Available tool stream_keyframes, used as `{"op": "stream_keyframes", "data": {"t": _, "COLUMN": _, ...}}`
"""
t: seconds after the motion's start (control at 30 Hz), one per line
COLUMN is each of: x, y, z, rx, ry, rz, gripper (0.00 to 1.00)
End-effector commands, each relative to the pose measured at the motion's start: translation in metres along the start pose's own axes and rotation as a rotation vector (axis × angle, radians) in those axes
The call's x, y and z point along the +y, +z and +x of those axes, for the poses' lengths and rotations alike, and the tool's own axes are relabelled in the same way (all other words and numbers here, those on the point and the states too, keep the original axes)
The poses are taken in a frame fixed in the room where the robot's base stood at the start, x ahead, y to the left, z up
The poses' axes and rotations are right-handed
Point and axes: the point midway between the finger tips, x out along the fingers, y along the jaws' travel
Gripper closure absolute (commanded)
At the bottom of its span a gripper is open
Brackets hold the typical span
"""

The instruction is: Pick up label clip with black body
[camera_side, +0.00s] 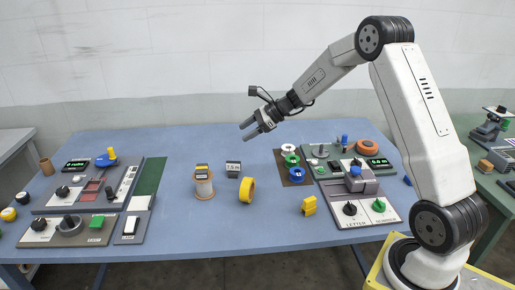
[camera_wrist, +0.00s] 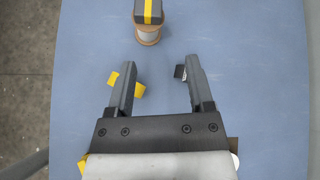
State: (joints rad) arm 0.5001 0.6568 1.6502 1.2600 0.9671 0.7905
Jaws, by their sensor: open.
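A dark clip-like block with a white label face (camera_side: 233,169) lies on the blue table right of the spool; in the wrist view a dark and white piece (camera_wrist: 179,72) shows beside my right finger, partly hidden. Another dark block with a yellow band (camera_side: 202,171) sits on top of the copper-coloured spool (camera_side: 203,188); it is also at the top of the wrist view (camera_wrist: 149,11). I cannot tell for certain which is the black-bodied label clip. My gripper (camera_side: 244,132) is open and empty, high above the table; its fingers spread wide in the wrist view (camera_wrist: 160,66).
A yellow ring (camera_side: 247,190) and a yellow clip-like piece (camera_side: 309,205) stand on the table (camera_side: 270,232). A brown mat (camera_side: 280,163) holds small spools. Control panels flank the work at left (camera_side: 72,230) and right (camera_side: 358,210). The table's front middle is clear.

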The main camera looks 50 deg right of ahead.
Motion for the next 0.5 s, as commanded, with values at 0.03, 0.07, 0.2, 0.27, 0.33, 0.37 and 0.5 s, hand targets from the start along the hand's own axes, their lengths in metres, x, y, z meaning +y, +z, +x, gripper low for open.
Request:
{"op": "stream_keyframes", "data": {"t": 0.03, "x": -0.014, "y": -0.008, "z": -0.002, "rx": -0.033, "ry": -0.033, "rz": 0.064, "gripper": 0.32}}
{"op": "stream_keyframes", "data": {"t": 0.07, "x": -0.021, "y": -0.01, "z": -0.003, "rx": -0.054, "ry": -0.05, "rz": 0.101, "gripper": 0.32}}
{"op": "stream_keyframes", "data": {"t": 0.2, "x": -0.053, "y": -0.024, "z": -0.012, "rx": -0.151, "ry": -0.128, "rz": 0.252, "gripper": 0.32}}
{"op": "stream_keyframes", "data": {"t": 0.27, "x": -0.066, "y": -0.031, "z": -0.017, "rx": -0.192, "ry": -0.158, "rz": 0.311, "gripper": 0.32}}
{"op": "stream_keyframes", "data": {"t": 0.33, "x": -0.063, "y": -0.044, "z": -0.006, "rx": -0.198, "ry": -0.157, "rz": 0.324, "gripper": 0.32}}
{"op": "stream_keyframes", "data": {"t": 0.37, "x": -0.061, "y": -0.05, "z": -0.002, "rx": -0.197, "ry": -0.157, "rz": 0.323, "gripper": 0.32}}
{"op": "stream_keyframes", "data": {"t": 0.5, "x": -0.053, "y": -0.08, "z": 0.019, "rx": -0.195, "ry": -0.157, "rz": 0.32, "gripper": 0.32}}
